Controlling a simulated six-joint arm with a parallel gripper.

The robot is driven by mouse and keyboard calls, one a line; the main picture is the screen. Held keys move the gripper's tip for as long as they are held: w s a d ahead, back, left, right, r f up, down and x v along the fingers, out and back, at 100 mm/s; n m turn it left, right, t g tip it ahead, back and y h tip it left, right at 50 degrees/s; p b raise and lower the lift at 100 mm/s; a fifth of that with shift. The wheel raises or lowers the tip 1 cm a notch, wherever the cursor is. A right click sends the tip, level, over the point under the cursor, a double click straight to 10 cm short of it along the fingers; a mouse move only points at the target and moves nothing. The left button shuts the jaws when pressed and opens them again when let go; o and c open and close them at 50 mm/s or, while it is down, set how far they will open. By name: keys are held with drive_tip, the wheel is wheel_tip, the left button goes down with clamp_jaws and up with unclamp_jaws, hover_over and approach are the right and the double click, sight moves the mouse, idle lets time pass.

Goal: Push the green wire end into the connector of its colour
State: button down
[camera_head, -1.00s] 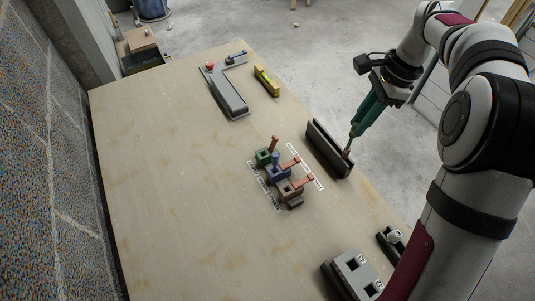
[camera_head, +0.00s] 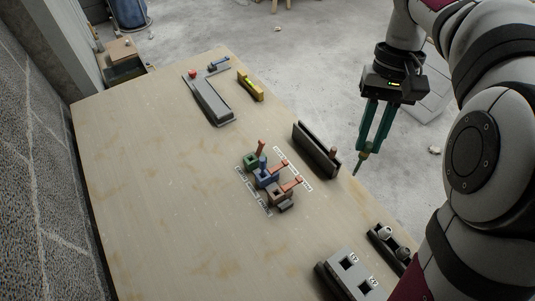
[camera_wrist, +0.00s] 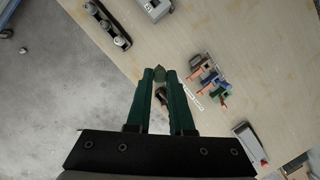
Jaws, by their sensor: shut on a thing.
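My gripper (camera_head: 362,160) is shut on the green wire end (camera_wrist: 159,74), which shows as a dark green piece between the fingertips in the wrist view. It is held in the air to the right of the black rack, beyond the table edge in the head view. The green connector (camera_head: 250,160) stands on the table left of the rack, at the far end of a short row. An orange lever (camera_head: 261,147) by it stands upright. The gripper is well apart from the connector. The wire end's lower tip is too small to make out.
A blue connector (camera_head: 262,179) and a brown one (camera_head: 277,193) stand beside the green, with orange levers leaning right. The black rack (camera_head: 316,150) holds a brown peg (camera_head: 333,152). A grey two-hole block (camera_head: 350,270) is in front. The table's left part is clear.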

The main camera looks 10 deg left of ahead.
drive_tip(key=w+a+f+m+t+y, duration=0.1)
drive_tip(key=w+a+f+m, duration=0.2)
drive_tip(key=a+m, duration=0.3)
drive_tip(key=w+a+f+m+t+y, duration=0.1)
drive_tip(key=w+a+f+m, duration=0.2)
drive_tip(key=a+f+m, duration=0.3)
drive_tip(key=w+a+f+m+y, duration=0.1)
drive_tip(key=w+a+f+m, duration=0.2)
drive_tip(key=a, duration=0.9)
drive_tip(key=shift+f+m+t, duration=0.4)
drive_tip(key=shift+f+m, duration=0.55)
drive_tip(key=shift+m, duration=0.55)
drive_tip(key=shift+d+x, duration=0.2)
drive_tip(key=shift+x, duration=0.8)
drive_tip(key=shift+d+x, duration=0.15)
drive_tip(key=shift+x, duration=0.8)
drive_tip(key=c, duration=0.7)
unclamp_jaws()
drive_tip(key=shift+f, duration=0.1)
drive_tip(key=shift+o, duration=0.2)
drive_tip(key=shift+o, duration=0.9)
drive_tip(key=shift+w, duration=0.1)
